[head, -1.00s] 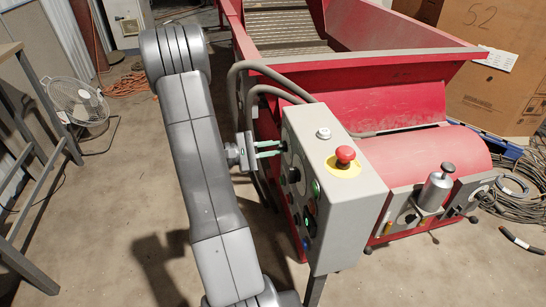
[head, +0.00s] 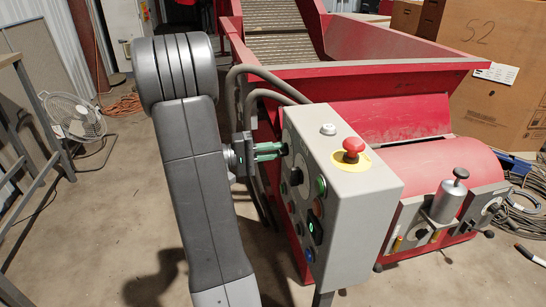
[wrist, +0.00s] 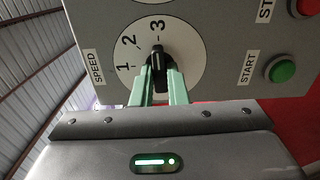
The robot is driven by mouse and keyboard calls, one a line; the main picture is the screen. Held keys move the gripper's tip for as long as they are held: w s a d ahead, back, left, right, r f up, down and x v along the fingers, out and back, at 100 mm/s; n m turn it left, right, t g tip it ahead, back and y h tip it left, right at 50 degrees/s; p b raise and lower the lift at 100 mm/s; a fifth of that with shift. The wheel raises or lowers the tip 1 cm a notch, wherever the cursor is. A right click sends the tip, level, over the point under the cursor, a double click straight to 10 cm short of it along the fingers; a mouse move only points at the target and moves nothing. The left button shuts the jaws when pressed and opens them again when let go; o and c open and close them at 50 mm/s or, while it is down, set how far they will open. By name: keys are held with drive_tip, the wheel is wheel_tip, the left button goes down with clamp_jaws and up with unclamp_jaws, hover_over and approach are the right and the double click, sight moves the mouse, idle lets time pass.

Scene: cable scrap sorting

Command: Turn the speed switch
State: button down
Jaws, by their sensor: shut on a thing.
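The speed switch (wrist: 158,62) is a black knob on a white round dial (wrist: 185,50) marked 1, 2 and 3, beside the word SPEED. In the wrist view its pointer end faces the 3 mark. My gripper (wrist: 160,82) has its pale green fingers shut on the knob, one on each side. In the head view my gripper (head: 283,151) reaches from the left to the upper part of the panel on the grey control box (head: 355,215). The fingers mostly hide the knob there.
A green START button (wrist: 282,70) and a red button (wrist: 307,7) share the panel. A red emergency stop (head: 353,146) tops the box. Grey hoses (head: 262,72) curve behind my gripper. The red machine (head: 390,75) stands behind; a fan (head: 72,117) stands left.

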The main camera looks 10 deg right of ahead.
drive_tip(key=shift+m, duration=0.3)
drive_tip(key=c, duration=1.4)
unclamp_jaws()
drive_tip(key=shift+c, duration=0.2)
drive_tip(key=shift+a, duration=0.1)
drive_tip(key=a+p, duration=0.3)
drive_tip(key=a, duration=1)
drive_tip(key=shift+s+a+p, duration=0.25)
drive_tip(key=shift+a+p, duration=0.05)
drive_tip(key=shift+a, duration=0.05)
drive_tip(key=d+b, duration=0.4)
drive_tip(key=d, duration=1)
drive_tip(key=shift+w, duration=0.25)
